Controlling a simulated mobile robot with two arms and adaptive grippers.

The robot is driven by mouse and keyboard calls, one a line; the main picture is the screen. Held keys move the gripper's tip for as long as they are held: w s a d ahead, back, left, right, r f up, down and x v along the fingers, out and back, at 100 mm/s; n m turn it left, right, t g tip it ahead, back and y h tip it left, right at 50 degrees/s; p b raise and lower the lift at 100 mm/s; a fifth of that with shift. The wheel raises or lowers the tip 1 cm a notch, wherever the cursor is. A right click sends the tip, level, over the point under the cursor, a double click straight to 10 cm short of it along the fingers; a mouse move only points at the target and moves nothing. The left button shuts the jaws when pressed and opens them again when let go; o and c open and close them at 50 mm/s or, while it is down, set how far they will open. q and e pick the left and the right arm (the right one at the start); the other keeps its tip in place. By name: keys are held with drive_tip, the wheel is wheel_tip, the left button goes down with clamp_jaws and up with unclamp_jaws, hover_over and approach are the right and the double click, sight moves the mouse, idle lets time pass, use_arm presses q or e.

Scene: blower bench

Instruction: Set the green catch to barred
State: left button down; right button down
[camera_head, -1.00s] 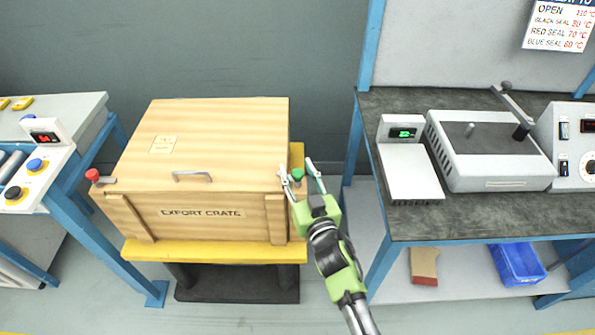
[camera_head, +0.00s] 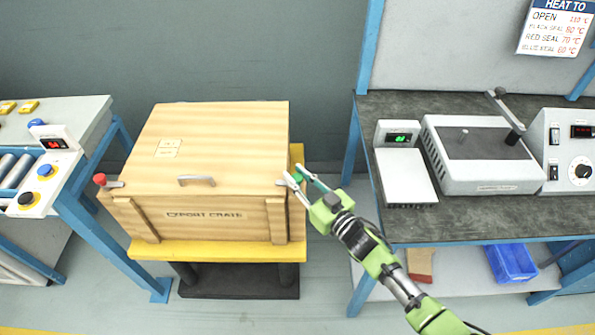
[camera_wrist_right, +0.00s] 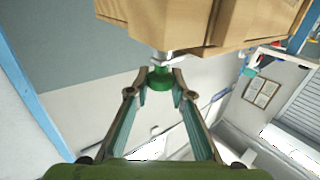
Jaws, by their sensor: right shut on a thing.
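The green catch (camera_wrist_right: 161,78) is a round green knob on a short metal stem at the crate's edge. In the head view the green catch (camera_head: 298,177) is at the right front corner of the wooden export crate (camera_head: 215,140), partly covered by the fingers. My right gripper (camera_head: 293,178) reaches it from the lower right. In the right wrist view my right gripper (camera_wrist_right: 160,88) has its two fingertips on either side of the knob, shut on it. The catch's lever position is hard to tell. My left gripper is not in view.
A red catch (camera_head: 100,180) is at the crate's left front corner. The lid handle (camera_head: 197,181) is between the catches. The crate rests on a yellow stand (camera_head: 215,250). A bench (camera_head: 470,222) with a scale and a heating device stands right, and another bench stands left.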

drive_tip(key=shift+n+g+y, duration=0.9)
drive_tip(key=shift+y, duration=0.2)
drive_tip(key=c, duration=1.8)
unclamp_jaws()
drive_tip(key=shift+o, duration=0.2)
drive_tip(key=shift+s+d+f, duration=0.1)
drive_tip(key=shift+s+d, duration=0.25)
drive_tip(key=shift+d, duration=0.05)
drive_tip(key=v, duration=1.1)
drive_tip(key=shift+a, duration=0.1)
